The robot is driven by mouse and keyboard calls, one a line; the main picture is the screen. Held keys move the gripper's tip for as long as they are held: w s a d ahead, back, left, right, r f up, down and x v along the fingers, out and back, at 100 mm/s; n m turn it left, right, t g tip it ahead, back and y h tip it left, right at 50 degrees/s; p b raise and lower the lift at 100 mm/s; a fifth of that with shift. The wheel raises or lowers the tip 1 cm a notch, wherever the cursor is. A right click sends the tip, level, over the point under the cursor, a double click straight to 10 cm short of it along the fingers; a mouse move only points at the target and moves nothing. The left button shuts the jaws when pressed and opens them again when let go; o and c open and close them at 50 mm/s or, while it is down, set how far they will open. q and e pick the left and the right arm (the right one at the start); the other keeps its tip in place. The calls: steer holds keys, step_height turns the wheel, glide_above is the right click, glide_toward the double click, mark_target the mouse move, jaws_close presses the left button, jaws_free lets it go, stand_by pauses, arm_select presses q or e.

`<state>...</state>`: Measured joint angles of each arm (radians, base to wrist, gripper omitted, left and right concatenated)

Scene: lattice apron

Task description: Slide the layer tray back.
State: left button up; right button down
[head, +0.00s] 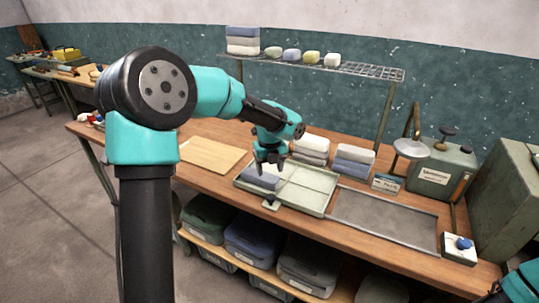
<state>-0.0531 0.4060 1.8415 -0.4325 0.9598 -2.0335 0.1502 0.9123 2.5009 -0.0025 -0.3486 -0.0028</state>
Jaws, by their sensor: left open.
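The layer tray (306,196) is a pale green, shallow tray with dividers, lying on the wooden bench in the head view. A folded blue-grey cloth (262,180) lies in its left part; the compartments to the right look empty. A small handle (271,203) sticks out at the tray's front edge. My left gripper (270,168) is open and points down over the back left part of the tray, close to the cloth. Whether it touches the cloth or tray cannot be told. Part of my right arm shows at the bottom right corner; its gripper is out of view.
A dark grey sunken panel (385,218) lies right of the tray, a wooden board (213,154) left. White (310,145) and blue-white (353,158) cloth stacks stand behind. A green machine (440,175) and a blue button box (460,247) are at right. A wire shelf (350,68) is above.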

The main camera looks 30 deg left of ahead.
arm_select(q)
step_height(320, 180, up, 5)
steer(key=shift+r, duration=0.1)
stand_by(0.6)
